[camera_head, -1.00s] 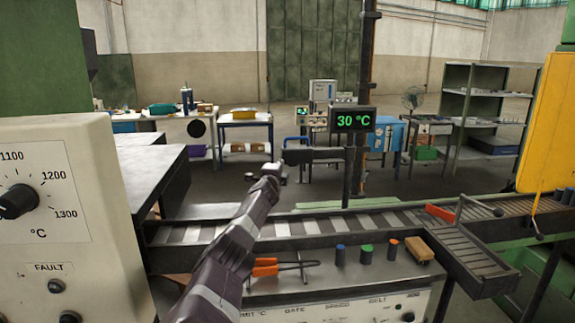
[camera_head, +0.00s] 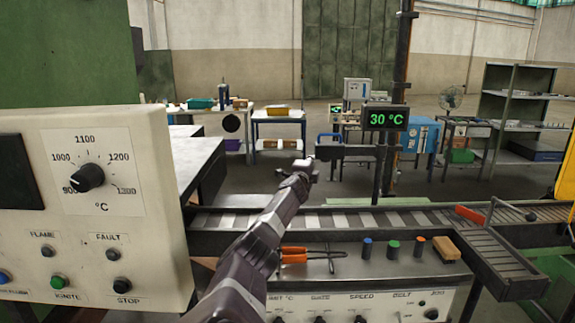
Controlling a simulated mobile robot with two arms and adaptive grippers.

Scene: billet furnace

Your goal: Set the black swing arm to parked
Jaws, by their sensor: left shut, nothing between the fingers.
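The fingers are small and far off in the picture. My right gripper is not in view.
A roller conveyor (camera_head: 300,221) runs across below the arm. A control cabinet (camera_head: 150,220) with a temperature dial (camera_head: 88,178) stands at the left. Orange-handled tongs (camera_head: 293,255), small cylinders and a tan block (camera_head: 446,248) lie on the front panel. A red bar (camera_head: 470,214) is at the right.

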